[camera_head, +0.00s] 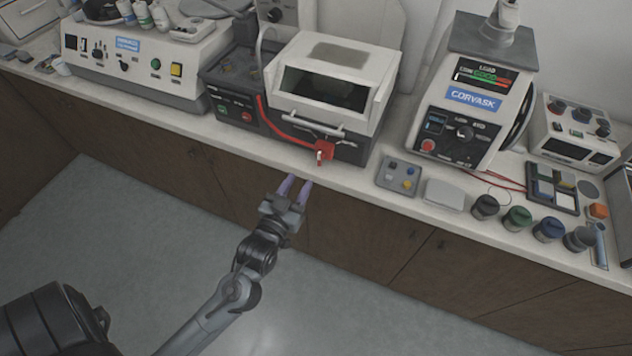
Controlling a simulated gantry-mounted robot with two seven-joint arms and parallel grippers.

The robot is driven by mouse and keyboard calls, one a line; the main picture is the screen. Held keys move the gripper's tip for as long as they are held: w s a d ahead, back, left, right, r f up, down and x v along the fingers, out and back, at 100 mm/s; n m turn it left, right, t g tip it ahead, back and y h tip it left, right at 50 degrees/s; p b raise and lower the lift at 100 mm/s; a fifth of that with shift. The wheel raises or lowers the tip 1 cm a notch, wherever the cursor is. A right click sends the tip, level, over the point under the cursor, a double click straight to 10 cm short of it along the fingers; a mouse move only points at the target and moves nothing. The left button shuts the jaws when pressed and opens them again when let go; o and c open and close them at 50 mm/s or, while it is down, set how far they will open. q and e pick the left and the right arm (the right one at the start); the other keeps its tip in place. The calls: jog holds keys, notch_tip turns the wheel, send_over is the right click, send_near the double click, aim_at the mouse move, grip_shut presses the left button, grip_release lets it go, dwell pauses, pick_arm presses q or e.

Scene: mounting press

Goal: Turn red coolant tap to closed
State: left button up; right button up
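The red coolant tap (323,154) sits low on the front of a white and dark machine (333,83) with a windowed lid, near the front edge of the bench. A red hose (279,128) runs from the machine's left side to the tap. My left gripper (297,185) is in front of the bench edge, below and a little left of the tap, apart from it. Its two purple-tipped fingers are spread with a gap between them and nothing in it. My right gripper does not show.
To the right of the machine lie a grey block with coloured buttons (399,176) and a pale block (445,194). Several dark jars (517,218) stand along the front edge. The Corvask machine (474,97) stands behind them. The floor before the cabinets is clear.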

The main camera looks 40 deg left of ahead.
pick_arm(q)
jog(key=b, duration=0.4)
send_near(319, 159)
jog(key=b+x, duration=0.1)
jog(key=x, duration=0.5)
jog(key=shift+w, duration=0.15)
jog(key=shift+x, duration=0.95)
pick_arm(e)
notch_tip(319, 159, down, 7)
pick_arm(q)
jog(key=shift+c, duration=0.2)
grip_shut()
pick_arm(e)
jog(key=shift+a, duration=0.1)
